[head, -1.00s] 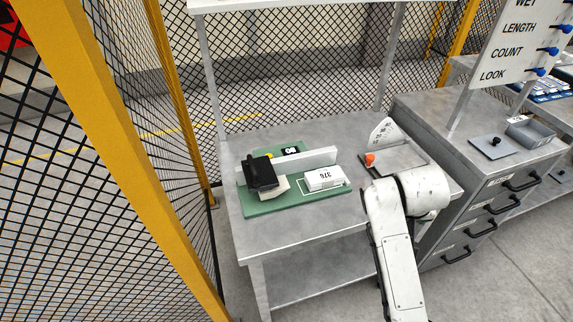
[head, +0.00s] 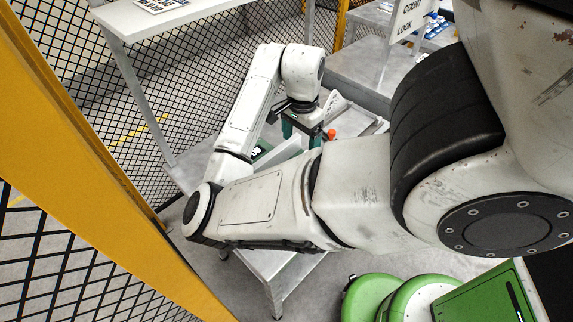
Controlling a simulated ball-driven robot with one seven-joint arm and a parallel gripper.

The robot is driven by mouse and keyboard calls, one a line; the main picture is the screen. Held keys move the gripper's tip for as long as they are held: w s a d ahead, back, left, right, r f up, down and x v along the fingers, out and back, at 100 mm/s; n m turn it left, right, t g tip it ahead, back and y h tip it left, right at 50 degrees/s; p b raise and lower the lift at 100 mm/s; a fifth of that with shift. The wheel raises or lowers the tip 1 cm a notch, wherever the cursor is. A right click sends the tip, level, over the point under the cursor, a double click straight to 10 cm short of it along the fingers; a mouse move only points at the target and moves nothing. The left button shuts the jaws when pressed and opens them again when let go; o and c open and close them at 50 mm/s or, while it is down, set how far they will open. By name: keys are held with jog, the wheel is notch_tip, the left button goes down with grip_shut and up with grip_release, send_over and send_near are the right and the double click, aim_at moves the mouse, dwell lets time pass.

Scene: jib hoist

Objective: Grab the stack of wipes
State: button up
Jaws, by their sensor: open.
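My gripper (head: 301,134) points down over the workbench, its green-tipped fingers apart. It is over the right part of the green board (head: 262,150), of which only a small piece shows past my arm. The stack of wipes cannot be made out now; my arm covers most of the board. I cannot tell whether anything lies between the fingers.
An orange-red knob (head: 332,133) stands just right of my gripper. An upper shelf (head: 150,22) overhangs at the upper left. A yellow post (head: 75,150) and mesh fence close the left side. A grey cabinet (head: 360,68) is at the back right.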

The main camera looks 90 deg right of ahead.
notch_tip(320, 180, down, 5)
jog(key=shift+r+b, duration=0.1)
jog(key=shift+b, duration=0.6)
jog(key=shift+s+d+f+b, duration=0.1)
jog(key=shift+d+f+b, duration=0.1)
jog(key=shift+f, duration=1.15)
jog(key=shift+d+f+b, duration=0.15)
jog(key=shift+d+f, duration=0.05)
jog(key=shift+f, duration=1.15)
jog(key=shift+c, duration=0.3)
jog(key=c, duration=1.1)
jog(key=shift+r, duration=0.1)
